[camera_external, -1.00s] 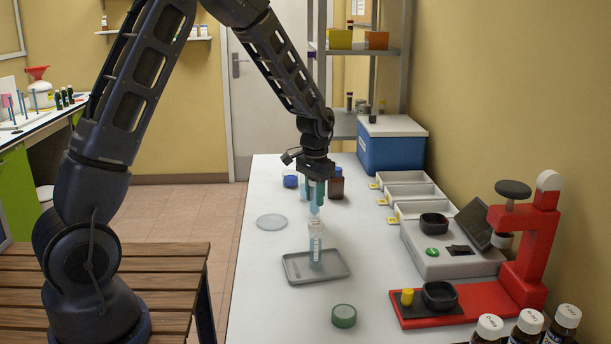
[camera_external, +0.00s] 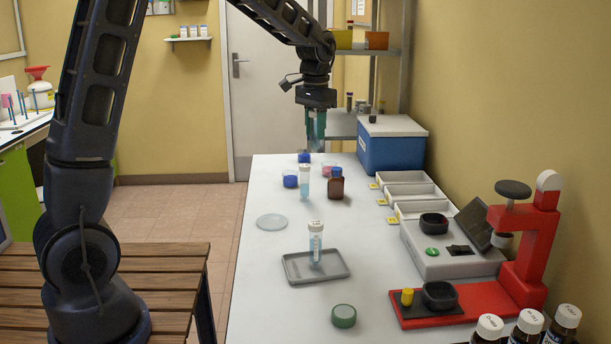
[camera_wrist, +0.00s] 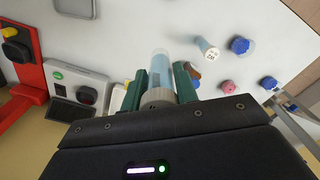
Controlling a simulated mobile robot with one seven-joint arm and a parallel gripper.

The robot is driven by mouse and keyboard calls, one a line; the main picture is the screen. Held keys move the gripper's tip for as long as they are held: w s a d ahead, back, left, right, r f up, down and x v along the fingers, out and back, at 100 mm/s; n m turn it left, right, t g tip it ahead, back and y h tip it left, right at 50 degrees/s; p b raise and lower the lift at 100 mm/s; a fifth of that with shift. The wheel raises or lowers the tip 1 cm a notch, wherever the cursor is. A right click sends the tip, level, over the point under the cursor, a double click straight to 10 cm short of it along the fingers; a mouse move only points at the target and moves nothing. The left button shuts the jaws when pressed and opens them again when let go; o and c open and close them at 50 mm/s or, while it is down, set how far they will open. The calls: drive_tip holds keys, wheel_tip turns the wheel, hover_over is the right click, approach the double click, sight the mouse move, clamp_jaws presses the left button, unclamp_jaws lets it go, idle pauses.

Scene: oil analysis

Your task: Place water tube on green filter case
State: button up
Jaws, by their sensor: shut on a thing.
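My gripper (camera_external: 316,145), with green fingers, is high above the far end of the white table. It is shut on a tube with pale blue contents (camera_wrist: 161,66), whose pale cap shows between the fingers in the wrist view. The external view barely shows this tube. A round green filter case (camera_external: 344,316) lies at the table's near end, far from my gripper. A second capped tube (camera_external: 316,246) stands on a grey tray. A third tube with pale blue liquid (camera_external: 305,183) stands farther back. Labels are too small to read.
The grey tray (camera_external: 292,272) and a clear round dish (camera_external: 271,222) lie mid-table. A brown bottle (camera_external: 336,186) and blue-capped containers (camera_external: 290,180) stand at the far end. A red press (camera_external: 525,265), a grey device (camera_external: 450,265) and white bins (camera_external: 405,178) line the right side.

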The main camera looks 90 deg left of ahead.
drive_tip(key=shift+r, duration=0.3)
drive_tip(key=shift+w+d, duration=0.2)
drive_tip(key=shift+d, duration=0.2)
drive_tip(key=w+d+r, duration=0.1)
drive_tip(key=w+d, duration=0.2)
drive_tip(key=d, duration=0.7)
drive_tip(key=w+d+r, duration=0.1)
drive_tip(key=w+d, duration=0.1)
drive_tip(key=d, duration=0.8)
hover_over(344, 311)
wheel_tip(344, 311, down, 19)
drive_tip(key=shift+f, duration=0.15)
drive_tip(key=shift+f, duration=0.1)
drive_tip(key=o, duration=1)
drive_tip(key=shift+c, duration=0.2)
